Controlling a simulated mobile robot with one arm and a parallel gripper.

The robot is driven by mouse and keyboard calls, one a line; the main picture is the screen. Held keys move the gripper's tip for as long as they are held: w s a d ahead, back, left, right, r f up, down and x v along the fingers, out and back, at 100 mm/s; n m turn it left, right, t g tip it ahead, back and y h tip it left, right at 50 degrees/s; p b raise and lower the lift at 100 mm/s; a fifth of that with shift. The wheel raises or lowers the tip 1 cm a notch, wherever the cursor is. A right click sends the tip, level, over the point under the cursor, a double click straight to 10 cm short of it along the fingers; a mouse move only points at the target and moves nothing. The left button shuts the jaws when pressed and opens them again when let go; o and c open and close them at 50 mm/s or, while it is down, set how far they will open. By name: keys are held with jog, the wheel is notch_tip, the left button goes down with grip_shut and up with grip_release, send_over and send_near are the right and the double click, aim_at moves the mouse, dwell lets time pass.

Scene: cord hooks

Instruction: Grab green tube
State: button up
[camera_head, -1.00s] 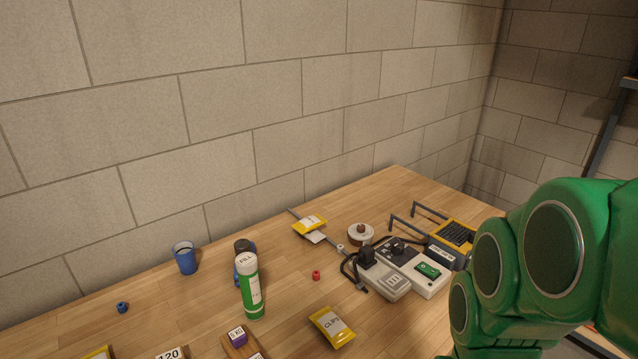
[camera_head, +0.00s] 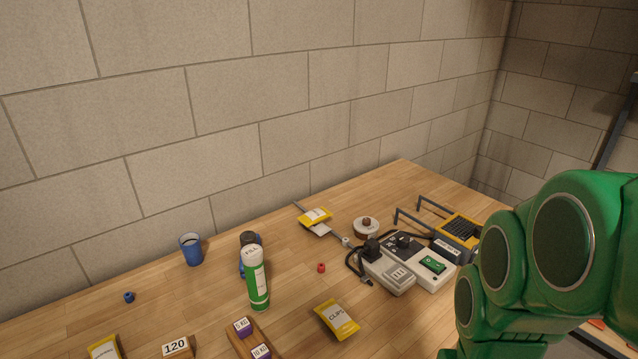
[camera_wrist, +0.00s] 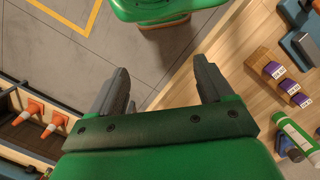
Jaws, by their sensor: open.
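In the wrist view the tube (camera_wrist: 291,137) shows at the right edge, well to the right of the fingers. My gripper (camera_wrist: 162,82) is open and empty. It hangs over the floor beside the table, apart from the tube. The head view does not show my gripper, only my green arm at the right.
Near the tube are a blue cup (camera_head: 191,250), a yellow CLIPS packet (camera_head: 337,319), a wooden strip with purple blocks (camera_head: 243,327) and a red cap (camera_head: 321,267). A grey device (camera_head: 409,263) with cords fills the right side. A block wall (camera_head: 225,100) stands behind.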

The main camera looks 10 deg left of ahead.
jog(key=w+a+f+m+g+y, duration=0.1)
jog(key=w+a+m+y, duration=0.25)
jog(key=w+a, duration=0.55)
jog(key=w+a+m+g+y, duration=0.1)
jog(key=w+a+m+y, duration=0.25)
jog(key=w+a, duration=0.6)
jog(key=m+t+y, duration=0.2)
jog(key=m+y, duration=0.4)
jog(key=m, duration=0.4)
send_near(254, 266)
notch_tip(254, 266, down, 4)
jog(key=w+a, duration=0.2)
jog(key=a, duration=0.1)
jog(key=shift+r+x, duration=0.15)
jog(key=shift+x, duration=1.7)
jog(key=shift+r+x, duration=0.15)
jog(key=shift+x, duration=1.7)
jog(key=shift+s+a, duration=0.1)
jog(key=shift+c, duration=0.4)
jog(key=c, duration=1.2)
